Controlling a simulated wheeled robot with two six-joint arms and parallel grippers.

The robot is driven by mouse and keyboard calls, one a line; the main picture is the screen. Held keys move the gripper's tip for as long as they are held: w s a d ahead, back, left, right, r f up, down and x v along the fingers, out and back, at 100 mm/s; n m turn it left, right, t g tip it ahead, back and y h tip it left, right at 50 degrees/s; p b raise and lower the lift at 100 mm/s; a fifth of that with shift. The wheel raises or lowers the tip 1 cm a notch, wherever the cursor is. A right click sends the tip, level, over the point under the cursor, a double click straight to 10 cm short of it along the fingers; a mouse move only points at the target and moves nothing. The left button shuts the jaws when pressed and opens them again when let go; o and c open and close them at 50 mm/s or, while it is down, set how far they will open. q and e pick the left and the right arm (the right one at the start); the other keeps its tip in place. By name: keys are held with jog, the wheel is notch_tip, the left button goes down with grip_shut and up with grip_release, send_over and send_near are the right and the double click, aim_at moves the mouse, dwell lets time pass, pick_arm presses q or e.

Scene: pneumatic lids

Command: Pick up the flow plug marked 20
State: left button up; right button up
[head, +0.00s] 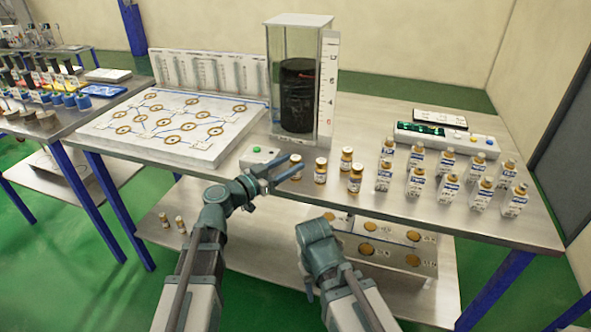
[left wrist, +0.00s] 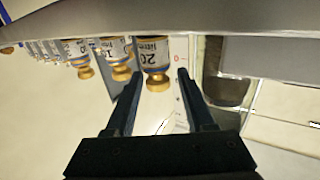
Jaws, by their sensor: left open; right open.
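The flow plug marked 20 (left wrist: 155,55) is a small white-labelled bottle shape with a brass end. It shows upside down in the left wrist view, its brass end between the two fingertips. In the head view it appears to be the leftmost plug of the near group (head: 297,169), partly behind my fingers; its mark is too small to read there. My left gripper (head: 282,172) is open around or just before this plug, without visible grip on it. My right gripper (head: 310,289) is low in front of the table, mostly hidden by its own arm, and holds nothing visible.
Other plugs (head: 320,171) stand close to the right, with several taller labelled ones (head: 416,170) beyond. A small box with a green button (head: 259,157) is just left. A clear column (head: 300,90) and a flow board (head: 165,127) stand behind. Table space between is narrow.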

aim_at(300, 158)
pick_arm(q)
jog(key=x, duration=0.5)
jog(key=shift+d+r, duration=0.2)
jog(key=shift+r, duration=0.1)
jog(key=shift+s, duration=0.1)
grip_shut()
